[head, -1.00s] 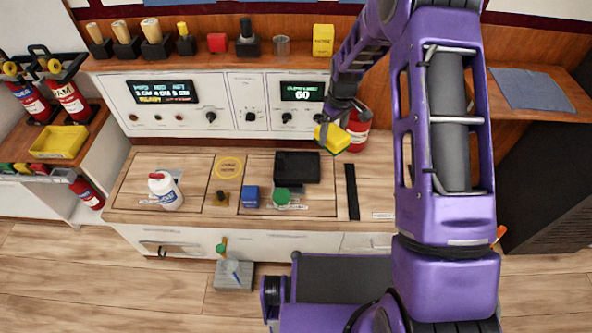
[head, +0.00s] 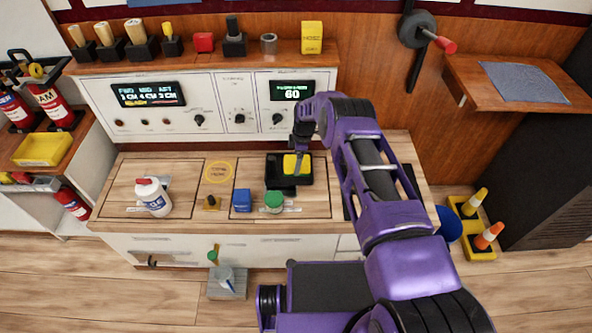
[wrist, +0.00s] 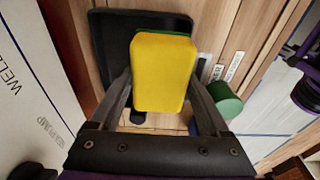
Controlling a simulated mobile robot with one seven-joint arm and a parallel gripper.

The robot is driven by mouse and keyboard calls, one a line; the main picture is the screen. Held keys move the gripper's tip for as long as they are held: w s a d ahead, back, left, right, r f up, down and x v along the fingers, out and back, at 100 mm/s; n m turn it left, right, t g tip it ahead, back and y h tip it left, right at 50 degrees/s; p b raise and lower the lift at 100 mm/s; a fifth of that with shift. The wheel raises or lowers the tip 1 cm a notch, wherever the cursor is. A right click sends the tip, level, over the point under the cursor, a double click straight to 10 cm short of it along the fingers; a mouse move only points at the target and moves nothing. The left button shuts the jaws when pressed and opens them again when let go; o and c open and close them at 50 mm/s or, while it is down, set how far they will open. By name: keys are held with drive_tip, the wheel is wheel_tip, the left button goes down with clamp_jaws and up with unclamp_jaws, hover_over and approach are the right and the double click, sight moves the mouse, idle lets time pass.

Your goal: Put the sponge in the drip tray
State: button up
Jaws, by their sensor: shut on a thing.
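The sponge, yellow with a green layer, shows in the head view (head: 296,164) and in the wrist view (wrist: 163,75). My gripper (head: 296,152) is shut on it, with a finger on each side in the wrist view (wrist: 163,95). The black drip tray (head: 274,176) is a shallow square tray on the counter; its edge also shows in the wrist view (wrist: 100,30). The sponge is over the tray in both views. I cannot tell whether it touches the tray floor, and it hides much of the tray.
A white bottle (head: 153,197) stands at the counter's left. The control panel (head: 222,110) rises behind the counter.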

wheel_tip(320, 180, down, 4)
drive_tip(key=shift+f+b, duration=0.1)
drive_tip(key=shift+b, duration=0.4)
drive_tip(key=shift+s, duration=0.1)
drive_tip(key=shift+f, duration=0.15)
drive_tip(key=shift+s+d+f, duration=0.1)
drive_tip(key=shift+s+f, duration=0.1)
drive_tip(key=shift+f, duration=0.3)
drive_tip(key=o, duration=1)
drive_tip(key=shift+f, duration=0.1)
drive_tip(key=shift+o, duration=0.2)
drive_tip(key=r, duration=0.4)
drive_tip(key=d+r+p, duration=0.1)
drive_tip(key=r, duration=0.4)
drive_tip(key=r+p, duration=0.1)
drive_tip(key=r, duration=0.3)
drive_tip(key=shift+w+d+r, duration=0.15)
drive_tip(key=shift+w+r, duration=0.1)
